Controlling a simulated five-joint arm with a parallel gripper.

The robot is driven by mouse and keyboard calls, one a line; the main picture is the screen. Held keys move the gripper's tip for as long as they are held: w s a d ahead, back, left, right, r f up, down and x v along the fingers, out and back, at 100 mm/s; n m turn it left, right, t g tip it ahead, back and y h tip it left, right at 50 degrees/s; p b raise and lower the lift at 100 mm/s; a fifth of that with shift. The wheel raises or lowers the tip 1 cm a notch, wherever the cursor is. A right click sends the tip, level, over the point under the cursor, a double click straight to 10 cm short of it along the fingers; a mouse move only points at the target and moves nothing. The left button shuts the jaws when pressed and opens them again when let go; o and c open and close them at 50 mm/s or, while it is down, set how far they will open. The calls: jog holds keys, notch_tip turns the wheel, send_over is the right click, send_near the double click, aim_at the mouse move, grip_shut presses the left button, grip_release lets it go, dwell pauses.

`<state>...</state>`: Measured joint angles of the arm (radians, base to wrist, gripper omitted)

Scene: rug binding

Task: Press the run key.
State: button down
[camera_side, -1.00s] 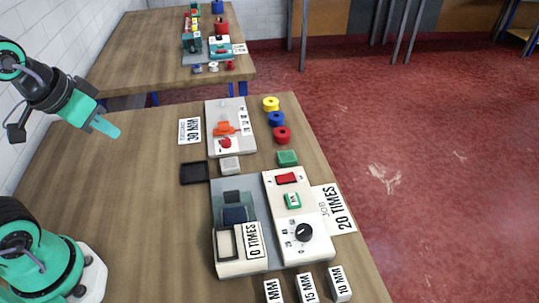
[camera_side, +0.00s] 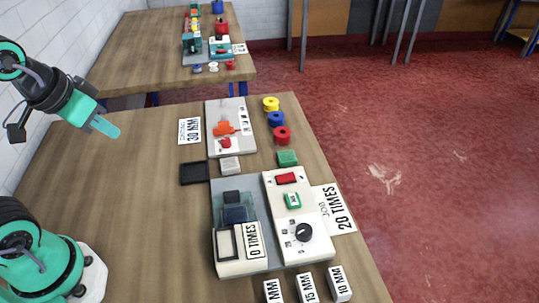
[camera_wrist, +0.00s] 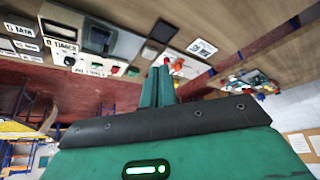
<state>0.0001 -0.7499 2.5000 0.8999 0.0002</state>
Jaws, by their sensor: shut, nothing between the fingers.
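A green key (camera_side: 292,201), likely the run key, sits on a white control panel (camera_side: 317,250), between a red switch (camera_side: 286,178) and a black dial (camera_side: 303,232). Its lettering is too small to read. The panel is at the right of a grey machine (camera_side: 258,265) with a counter card reading "0 TIMES" (camera_side: 255,241). My gripper (camera_side: 107,128) is shut and empty, raised at the upper left, well apart from the panel. Its closed fingers (camera_wrist: 158,86) show in the wrist view, where the machine (camera_wrist: 90,36) appears at upper left.
A card "20 TIMES" (camera_side: 340,212) lies right of the panel. Several white size blocks (camera_side: 308,288) stand in front. Behind are a green block (camera_side: 287,158), a second white device (camera_side: 231,113) and coloured spools (camera_side: 276,119). A black tray (camera_side: 195,173) lies left.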

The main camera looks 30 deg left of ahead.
jog(key=shift+w, duration=0.1)
jog(key=m+h, duration=0.4)
jog(key=m, duration=1.2)
send_over(298, 197)
jog(key=s+a, duration=0.1)
jog(key=s, duration=0.1)
notch_tip(298, 197, down, 10)
jog(key=f, duration=0.1)
jog(key=shift+w+r+t, duration=0.2)
jog(key=shift+r+t, duration=0.05)
jog(key=shift+t, duration=0.05)
jog(key=shift+f, duration=0.15)
jog(key=shift+f, duration=4.25)
jog(key=shift+s+f, duration=0.1)
jog(key=shift+f, duration=0.75)
